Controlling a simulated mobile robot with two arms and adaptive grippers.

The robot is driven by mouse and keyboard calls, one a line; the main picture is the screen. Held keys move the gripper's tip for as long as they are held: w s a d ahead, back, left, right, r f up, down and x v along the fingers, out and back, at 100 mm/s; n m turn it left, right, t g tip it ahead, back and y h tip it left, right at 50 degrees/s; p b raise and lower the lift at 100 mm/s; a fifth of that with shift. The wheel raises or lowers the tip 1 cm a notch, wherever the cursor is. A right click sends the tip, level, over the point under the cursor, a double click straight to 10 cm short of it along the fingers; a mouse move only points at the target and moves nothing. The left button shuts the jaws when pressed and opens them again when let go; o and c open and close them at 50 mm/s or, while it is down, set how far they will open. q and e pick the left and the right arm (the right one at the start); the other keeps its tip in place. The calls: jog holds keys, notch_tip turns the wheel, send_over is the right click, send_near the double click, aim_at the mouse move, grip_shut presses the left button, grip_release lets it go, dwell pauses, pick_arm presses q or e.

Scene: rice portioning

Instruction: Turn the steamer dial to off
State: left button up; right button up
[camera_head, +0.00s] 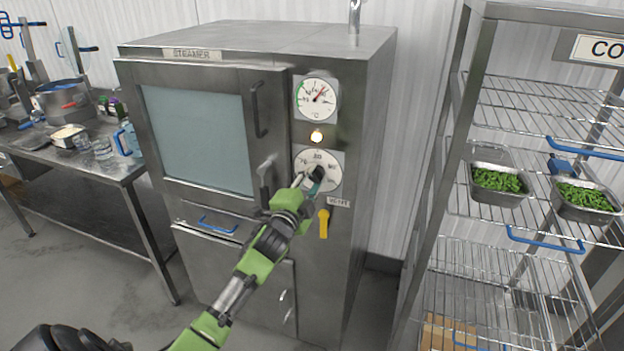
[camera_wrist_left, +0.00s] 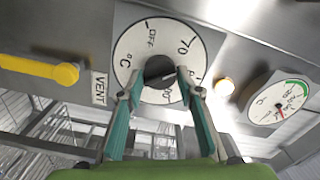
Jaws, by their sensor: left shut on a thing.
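The steamer (camera_head: 200,140) is a steel cabinet with a glass-fronted door, standing in the middle of the head view. Its dial (camera_head: 333,160) is a pale round plate with printed marks and a dark central knob, below a lit amber lamp. In the left wrist view the dial plate (camera_wrist_left: 130,48) shows "OFF" and "70" near its upper edge. My left gripper (camera_head: 311,182) reaches up to the knob. In the left wrist view its two teal fingers (camera_wrist_left: 160,84) are closed on either side of the dark knob (camera_wrist_left: 160,68). The fingers hide part of the dial's lower marks. My right gripper is not in view.
A temperature gauge (camera_head: 316,98) sits above the lamp (camera_head: 317,137). A yellow vent lever (camera_head: 324,224) hangs below the dial. The door handle (camera_head: 259,110) is left of the panel. A wire rack (camera_head: 480,110) with trays stands at right, a worktable (camera_head: 100,170) at left.

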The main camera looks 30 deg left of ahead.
pick_arm(q)
jog(key=n+p, duration=0.1)
jog(key=n, duration=0.3)
jog(key=shift+n, duration=0.3)
jog(key=n, duration=0.3)
jog(key=shift+n+p, duration=0.4)
jog(key=n+p, duration=0.1)
jog(key=n, duration=0.4)
jog(key=shift+f+n+p, duration=0.1)
jog(key=shift+n+p, duration=0.3)
jog(key=shift+n, duration=1)
jog(key=o, duration=1.1)
jog(key=shift+s, duration=0.1)
jog(key=v, duration=1.1)
jog(key=shift+s, duration=0.4)
